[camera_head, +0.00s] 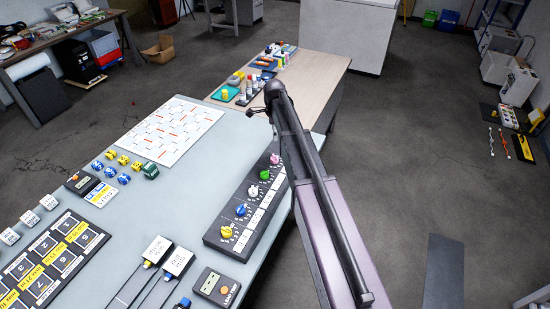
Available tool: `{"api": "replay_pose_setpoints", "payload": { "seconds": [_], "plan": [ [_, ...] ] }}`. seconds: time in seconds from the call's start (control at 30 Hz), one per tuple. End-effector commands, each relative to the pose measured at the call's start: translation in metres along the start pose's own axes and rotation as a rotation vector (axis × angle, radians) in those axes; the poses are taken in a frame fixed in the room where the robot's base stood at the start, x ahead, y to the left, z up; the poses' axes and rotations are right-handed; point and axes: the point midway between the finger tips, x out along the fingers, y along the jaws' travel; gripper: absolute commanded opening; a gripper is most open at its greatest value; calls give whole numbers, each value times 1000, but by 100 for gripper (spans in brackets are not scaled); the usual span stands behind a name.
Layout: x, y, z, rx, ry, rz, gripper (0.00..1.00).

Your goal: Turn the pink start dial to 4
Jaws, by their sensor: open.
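The pink dial (275,158) is at the far end of a dark control panel (213,238) on the pale table, in the head view. It is the farthest in a row of coloured dials. Its pointer and scale numbers are too small to read. My arm runs up the picture just right of the panel and passes close to the pink dial in view. My gripper (251,112) shows as a small dark shape at the far end of the arm, beyond and left of the pink dial. It is open, apart from the dial; its fingers are hard to make out.
On the panel are also yellow (227,232), blue (241,209) and green (253,190) dials. A wooden table (315,70) with small items adjoins behind. Open floor lies right.

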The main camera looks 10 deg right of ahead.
Motion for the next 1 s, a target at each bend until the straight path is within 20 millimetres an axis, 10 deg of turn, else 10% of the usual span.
{"api": "replay_pose_setpoints", "payload": {
  "seconds": [1.0],
  "plan": [
    [68,0,0,-1,0,0,84]
  ]
}}
